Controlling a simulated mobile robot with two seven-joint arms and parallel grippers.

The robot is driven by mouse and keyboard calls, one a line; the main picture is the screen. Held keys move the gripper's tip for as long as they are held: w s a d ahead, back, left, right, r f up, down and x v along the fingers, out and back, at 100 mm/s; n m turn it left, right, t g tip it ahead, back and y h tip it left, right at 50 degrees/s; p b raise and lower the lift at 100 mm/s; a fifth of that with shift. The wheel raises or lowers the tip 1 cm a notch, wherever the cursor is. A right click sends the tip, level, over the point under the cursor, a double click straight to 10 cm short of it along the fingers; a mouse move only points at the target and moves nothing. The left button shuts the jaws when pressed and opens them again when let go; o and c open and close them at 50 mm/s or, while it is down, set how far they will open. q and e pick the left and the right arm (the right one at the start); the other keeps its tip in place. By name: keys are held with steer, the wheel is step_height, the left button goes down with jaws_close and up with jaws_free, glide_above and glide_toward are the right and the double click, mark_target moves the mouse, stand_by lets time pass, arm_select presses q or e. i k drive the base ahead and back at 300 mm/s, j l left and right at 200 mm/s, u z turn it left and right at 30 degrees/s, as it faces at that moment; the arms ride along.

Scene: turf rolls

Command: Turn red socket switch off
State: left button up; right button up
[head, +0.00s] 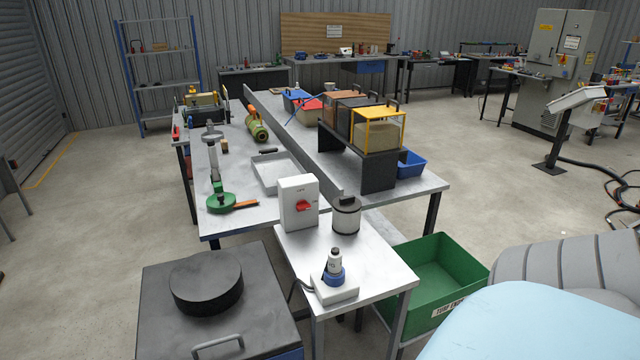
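A white switch box (294,219) stands upright at the back left corner of the small metal table (385,268). A red rotary switch (303,206) sits on its front face. The marks beside the knob are too small to read, so I cannot tell its position. A white base with a blue ring (333,276) and a white-and-grey plug stands near the front of the same table. Neither of my grippers shows in the head view.
A metal canister (346,216) stands just right of the switch box. A black cabinet with a round black disc (206,283) is at the front left. A green crate (440,268) stands right of the small table. A long workbench (240,222) with tools lies behind.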

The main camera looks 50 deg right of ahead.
mark_target(302, 205)
steer(key=k+l, duration=0.25)
steer(key=l, duration=0.2)
steer(key=k+l, duration=0.3)
steer(key=l, duration=0.15)
steer(key=k+l, duration=0.25)
steer(key=l, duration=0.2)
